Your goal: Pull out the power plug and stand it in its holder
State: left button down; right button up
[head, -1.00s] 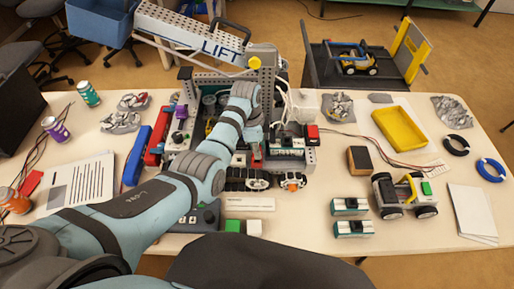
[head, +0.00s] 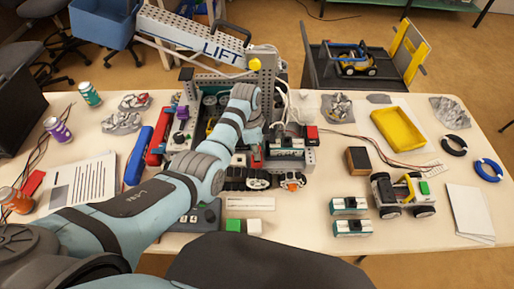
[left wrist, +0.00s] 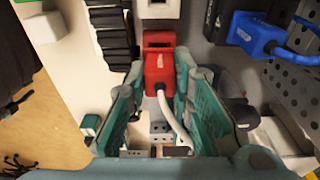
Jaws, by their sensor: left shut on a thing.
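The red power plug (left wrist: 158,68) is between the teal fingertips of my left gripper (left wrist: 160,80) in the left wrist view, and the gripper is shut on it. A pale cable (left wrist: 173,118) runs from the plug back between the fingers. In the head view my left gripper (head: 254,137) reaches into the front of the robot on the table, and a bit of the red plug (head: 257,154) shows there. I cannot tell whether the plug is still seated. I cannot make out its holder. My right gripper is not in view.
A blue plug (left wrist: 255,34) on a cable sits close at right in the wrist view. The robot marked LIFT (head: 195,38) stands around my gripper. A battery-like block (head: 287,147) is just right of it.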

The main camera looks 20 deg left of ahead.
pick_arm(q)
jog(key=shift+f, duration=0.85)
dwell(1.1)
jog(key=c, duration=1.3)
grip_release()
jog(key=shift+c, duration=0.2)
